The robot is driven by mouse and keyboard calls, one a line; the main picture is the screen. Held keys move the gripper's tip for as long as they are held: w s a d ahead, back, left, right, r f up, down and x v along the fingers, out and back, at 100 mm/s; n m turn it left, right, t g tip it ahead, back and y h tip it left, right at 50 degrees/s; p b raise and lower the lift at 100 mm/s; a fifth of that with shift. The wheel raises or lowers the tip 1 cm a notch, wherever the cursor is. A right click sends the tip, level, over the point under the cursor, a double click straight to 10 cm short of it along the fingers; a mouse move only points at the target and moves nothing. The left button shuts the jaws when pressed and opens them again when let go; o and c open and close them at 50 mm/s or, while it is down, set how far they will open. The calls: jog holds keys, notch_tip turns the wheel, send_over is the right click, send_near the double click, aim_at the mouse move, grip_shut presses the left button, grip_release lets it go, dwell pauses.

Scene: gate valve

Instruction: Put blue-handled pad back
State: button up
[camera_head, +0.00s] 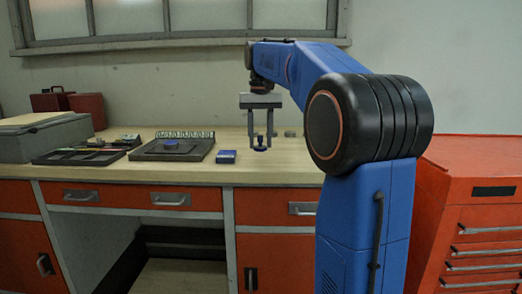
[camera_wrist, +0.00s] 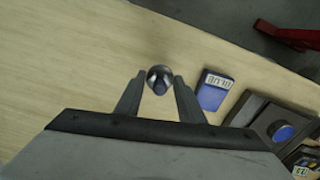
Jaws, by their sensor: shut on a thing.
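My gripper (camera_head: 261,141) is shut on a small round pad (camera_wrist: 159,84) with a dark blue handle and a shiny metal rim. It holds the pad upright over the wooden bench top, right of the blue box. In the head view the pad (camera_head: 261,149) hangs at the fingertips; I cannot tell its exact gap from the bench. The blue box (camera_head: 226,156) lies flat, and its label reads BLUE in the wrist view (camera_wrist: 213,95). A dark tray (camera_head: 147,153) left of it carries a blue disc (camera_head: 171,146), also in the wrist view (camera_wrist: 284,134).
The wooden bench top (camera_head: 275,176) is clear in front of the gripper. Small grey round pieces (camera_head: 290,134) stand behind it. A flat dark tray (camera_head: 78,157), a grey case (camera_head: 42,137) and red boxes (camera_head: 88,110) are at left. A red tool cabinet (camera_head: 480,220) stands right.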

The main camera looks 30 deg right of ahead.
aim_at(260, 142)
jog(key=shift+f, duration=1.75)
jog(key=shift+f, duration=0.1)
jog(key=o, duration=0.9)
jog(key=shift+o, duration=0.2)
notch_tip(260, 142, up, 12)
jog(key=shift+r, duration=0.1)
